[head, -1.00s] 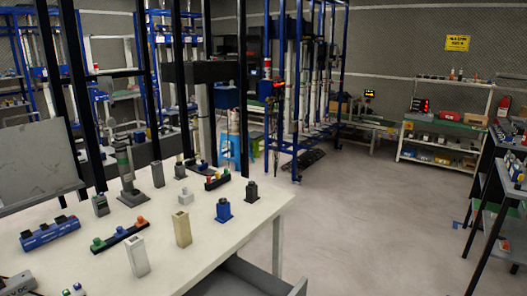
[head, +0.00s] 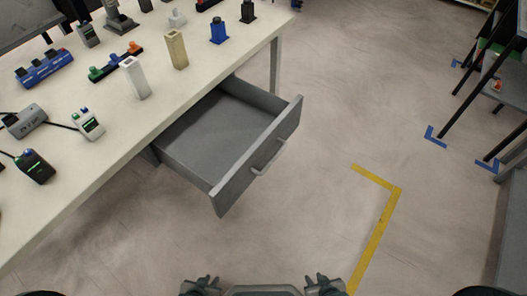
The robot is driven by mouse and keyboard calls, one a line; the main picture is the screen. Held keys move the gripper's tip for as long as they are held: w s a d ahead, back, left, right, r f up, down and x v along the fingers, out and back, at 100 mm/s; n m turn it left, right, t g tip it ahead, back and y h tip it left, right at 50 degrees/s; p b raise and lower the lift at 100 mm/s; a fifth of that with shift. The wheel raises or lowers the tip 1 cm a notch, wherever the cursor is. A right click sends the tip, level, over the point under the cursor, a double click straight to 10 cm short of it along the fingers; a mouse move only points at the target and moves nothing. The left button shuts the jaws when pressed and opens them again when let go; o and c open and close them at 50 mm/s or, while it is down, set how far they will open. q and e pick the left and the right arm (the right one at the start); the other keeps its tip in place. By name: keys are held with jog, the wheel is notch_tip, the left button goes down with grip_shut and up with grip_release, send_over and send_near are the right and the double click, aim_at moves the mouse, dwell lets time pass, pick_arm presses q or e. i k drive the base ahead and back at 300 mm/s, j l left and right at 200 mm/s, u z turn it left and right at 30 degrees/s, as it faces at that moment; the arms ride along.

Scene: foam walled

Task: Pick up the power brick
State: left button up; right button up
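A grey box with black cables and lettering on its side, which looks like the power brick (head: 26,121), lies on the white table at the left of the head view. My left gripper (head: 203,285) and my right gripper (head: 323,283) show small at the bottom edge, over the floor. Both are well apart from the table and the grey box. They are too small and cut off to tell whether the fingers are open. I see nothing held in them.
The white table (head: 75,170) also carries a black box (head: 35,166), a white device (head: 88,124), a blue power strip (head: 44,69) and several blocks. A grey drawer (head: 225,125) stands open below its edge.

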aim_at(19, 125)
jog(key=u, duration=1.65)
jog(key=i+j+z, duration=0.1)
jog(key=j+z, duration=0.15)
jog(key=z, duration=0.15)
jog(key=i+j+z, duration=0.1)
jog(key=j+z, duration=0.45)
jog(key=z, duration=0.2)
jog(key=j+z, duration=0.35)
